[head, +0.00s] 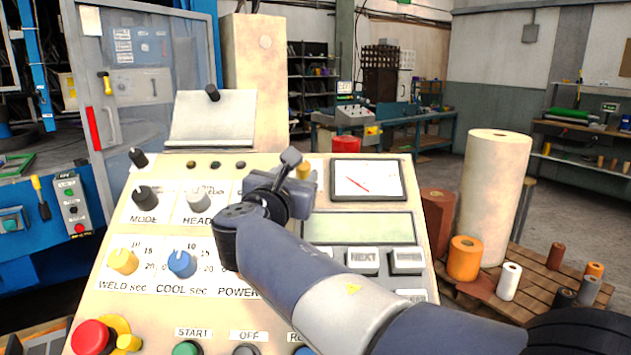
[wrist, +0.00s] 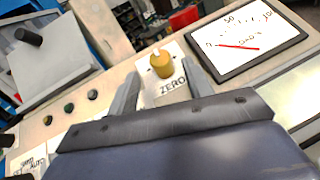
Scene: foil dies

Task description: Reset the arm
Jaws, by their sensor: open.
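My gripper (head: 293,163) is in front of the upper middle of a cream control panel (head: 120,265) in the head view. In the wrist view my gripper (wrist: 160,85) is open, its two fingers apart with nothing held. A yellow knob (wrist: 160,62) above a ZERO label shows between the fingers, farther off; I see no contact. The same yellow knob (head: 304,170) is partly hidden behind the gripper in the head view. My arm covers part of the panel's middle, including some of the POWER label.
A dial meter (head: 368,181) and a display (head: 360,228) are right of the gripper. Knobs, including a blue knob (head: 181,264), are at left, and a red button (head: 92,337) is lower left. Rolls, including a tall cream roll (head: 494,195), stand on a pallet at right.

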